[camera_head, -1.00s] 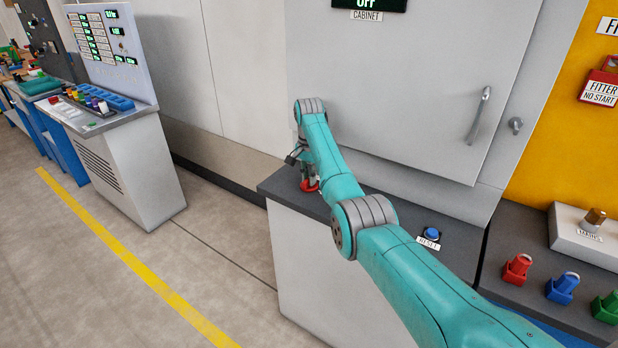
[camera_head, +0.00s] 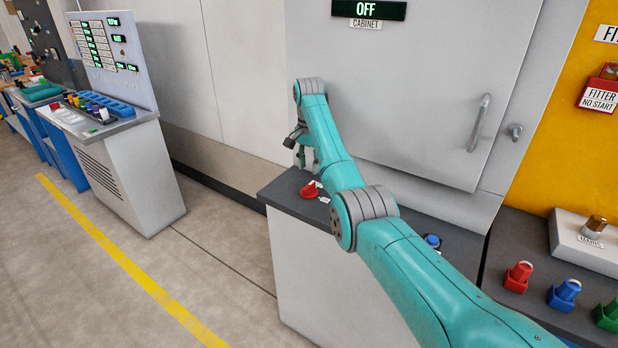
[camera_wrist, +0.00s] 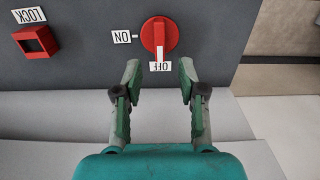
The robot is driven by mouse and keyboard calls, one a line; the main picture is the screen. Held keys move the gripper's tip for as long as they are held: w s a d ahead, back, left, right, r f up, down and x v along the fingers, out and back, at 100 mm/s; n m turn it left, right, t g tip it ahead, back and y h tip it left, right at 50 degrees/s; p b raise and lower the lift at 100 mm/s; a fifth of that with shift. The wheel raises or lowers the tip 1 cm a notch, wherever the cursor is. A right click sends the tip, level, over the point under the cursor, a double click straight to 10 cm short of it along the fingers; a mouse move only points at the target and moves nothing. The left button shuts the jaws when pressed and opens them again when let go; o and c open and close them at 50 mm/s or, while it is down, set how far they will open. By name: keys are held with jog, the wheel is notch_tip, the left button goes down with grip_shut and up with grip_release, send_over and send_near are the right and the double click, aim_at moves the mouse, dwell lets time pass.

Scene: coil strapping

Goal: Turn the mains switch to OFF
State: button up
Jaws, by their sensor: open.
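The mains switch is a round red knob (camera_wrist: 160,38) on the grey desk top; it also shows in the head view (camera_head: 309,191). Its white pointer line lies toward the OFF label (camera_wrist: 160,67), away from the ON label (camera_wrist: 122,37). My gripper (camera_wrist: 159,70) is open and empty, its two fingers apart and clear of the knob. In the head view my gripper (camera_head: 302,156) hangs above the knob. The cabinet display (camera_head: 368,10) reads OFF.
A red square item (camera_wrist: 36,42) labelled LOCK sits beside the knob. A blue RESET button (camera_head: 432,241) is on the same desk, partly behind my arm. The closed cabinet door (camera_head: 420,90) with its handle (camera_head: 479,123) rises behind. Red, blue and green pieces stand at right.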

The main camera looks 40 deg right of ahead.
jog(key=shift+r, duration=2.2)
